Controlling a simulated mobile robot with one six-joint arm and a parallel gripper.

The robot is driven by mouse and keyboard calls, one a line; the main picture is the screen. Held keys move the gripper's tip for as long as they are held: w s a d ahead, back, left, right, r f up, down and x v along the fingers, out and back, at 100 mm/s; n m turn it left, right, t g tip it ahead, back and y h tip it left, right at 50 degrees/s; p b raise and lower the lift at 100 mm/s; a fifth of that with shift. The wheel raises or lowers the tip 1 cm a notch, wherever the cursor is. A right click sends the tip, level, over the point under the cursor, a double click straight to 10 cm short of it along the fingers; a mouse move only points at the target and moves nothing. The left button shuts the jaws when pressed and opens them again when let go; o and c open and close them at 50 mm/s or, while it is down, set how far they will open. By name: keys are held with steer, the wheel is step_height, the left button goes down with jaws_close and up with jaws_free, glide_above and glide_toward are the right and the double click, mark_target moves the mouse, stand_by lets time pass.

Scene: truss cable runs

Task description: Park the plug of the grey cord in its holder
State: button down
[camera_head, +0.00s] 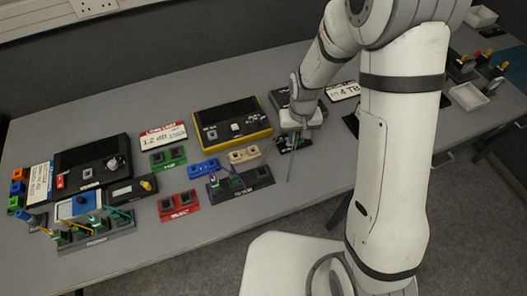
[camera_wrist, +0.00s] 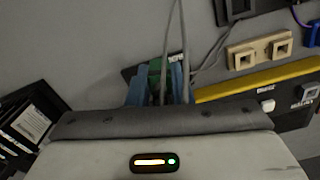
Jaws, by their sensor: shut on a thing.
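My gripper (camera_wrist: 159,88) is shut, with its two bluish fingers around a small green part from which grey cord rises in the wrist view. I take this green part to be the plug (camera_wrist: 154,70) of the grey cord (camera_wrist: 184,40). A dark piece lies just behind the fingers, and I cannot tell whether the plug touches it. In the head view my gripper (camera_head: 294,139) is low over the table, right of the yellow-edged device, and the grey cord (camera_head: 290,168) hangs toward the front edge. I cannot tell which holder belongs to this plug.
A beige two-socket block (camera_head: 244,155) stands left of my gripper and also shows in the wrist view (camera_wrist: 259,50). Green (camera_head: 168,158), blue (camera_head: 203,168), red (camera_head: 179,205) and dark purple-corded (camera_head: 241,181) blocks stand further left. The yellow-edged device (camera_head: 232,123) is close behind.

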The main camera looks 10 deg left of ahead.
steer(key=s+a+r+n, duration=0.2)
steer(key=s+a+n, duration=0.1)
steer(key=s+a, duration=0.55)
steer(key=shift+w+a+f+b, duration=0.1)
steer(key=shift+a+f+b, duration=0.05)
steer(key=shift+f+b, duration=1.2)
steer(key=shift+w+a+f+b, duration=0.15)
steer(key=shift+f+b, duration=0.7)
steer(key=shift+f, duration=0.95)
steer(key=shift+s, duration=0.3)
steer(key=shift+f+b, duration=0.8)
steer(key=shift+b, duration=0.45)
steer(key=c, duration=1.2)
jaws_free()
